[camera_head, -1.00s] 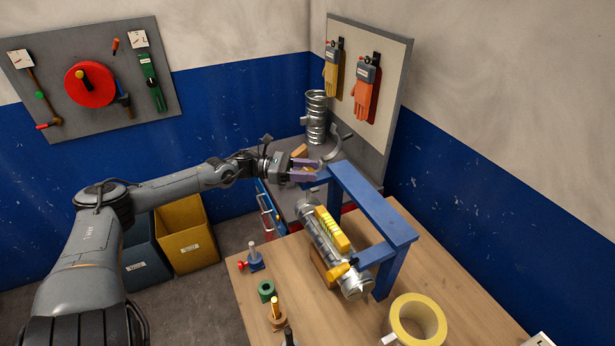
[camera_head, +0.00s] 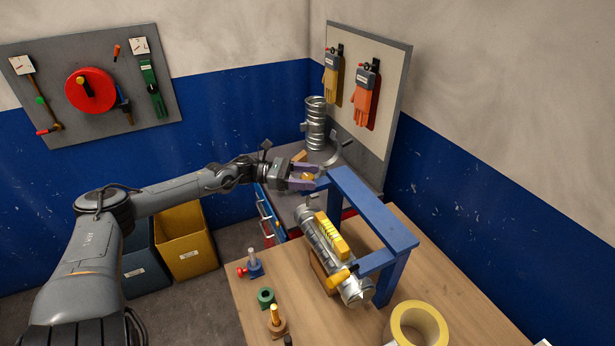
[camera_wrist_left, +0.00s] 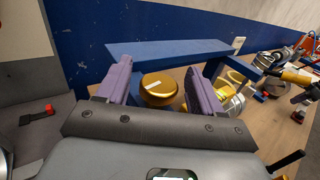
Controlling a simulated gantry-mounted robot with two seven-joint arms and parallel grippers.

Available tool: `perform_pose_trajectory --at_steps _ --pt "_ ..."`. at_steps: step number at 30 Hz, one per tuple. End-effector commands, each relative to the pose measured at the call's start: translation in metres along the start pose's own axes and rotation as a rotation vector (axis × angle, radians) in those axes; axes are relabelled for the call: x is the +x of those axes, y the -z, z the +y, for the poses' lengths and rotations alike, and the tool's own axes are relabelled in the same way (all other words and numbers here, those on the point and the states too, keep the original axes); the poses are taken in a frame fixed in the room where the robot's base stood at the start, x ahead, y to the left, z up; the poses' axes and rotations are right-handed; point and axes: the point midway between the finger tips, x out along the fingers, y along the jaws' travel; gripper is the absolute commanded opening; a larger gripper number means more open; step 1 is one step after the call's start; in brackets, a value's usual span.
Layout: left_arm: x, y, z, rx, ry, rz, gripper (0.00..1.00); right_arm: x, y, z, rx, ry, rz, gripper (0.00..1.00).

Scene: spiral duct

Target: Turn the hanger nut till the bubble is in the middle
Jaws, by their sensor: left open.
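The silver spiral duct (camera_head: 326,250) hangs tilted under a blue frame (camera_head: 372,212) on the bench, with a yellow level (camera_head: 331,234) on top. The bubble is too small to make out. A gold hanger nut (camera_wrist_left: 158,88) with a pale mark on top shows in the left wrist view by the end of a blue bar. My left gripper (camera_head: 303,177) is open, its purple fingers (camera_wrist_left: 160,86) on either side of the nut. Gaps show beside the nut in the wrist view; contact is not visible. My right gripper is not in view.
A yellow tape roll (camera_head: 419,325) lies at the bench's front right. A green ring (camera_head: 266,297) and a small blue stand (camera_head: 252,264) are near its left edge. An upright duct piece (camera_head: 315,123) stands behind on the grey cabinet.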

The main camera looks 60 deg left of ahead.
Motion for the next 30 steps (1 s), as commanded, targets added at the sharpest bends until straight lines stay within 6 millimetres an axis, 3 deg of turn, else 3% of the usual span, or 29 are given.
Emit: perform_pose_trajectory --at_steps 8,21,30 --pt "-0.024 -0.001 0.000 -0.004 -0.002 0.003 0.67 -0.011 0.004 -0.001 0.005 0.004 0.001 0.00" --pt "-0.093 0.000 0.000 -0.001 -0.002 0.001 0.67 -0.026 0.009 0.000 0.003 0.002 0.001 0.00" --pt "-0.107 0.000 0.000 -0.001 0.001 0.000 0.67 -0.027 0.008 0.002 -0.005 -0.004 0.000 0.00"
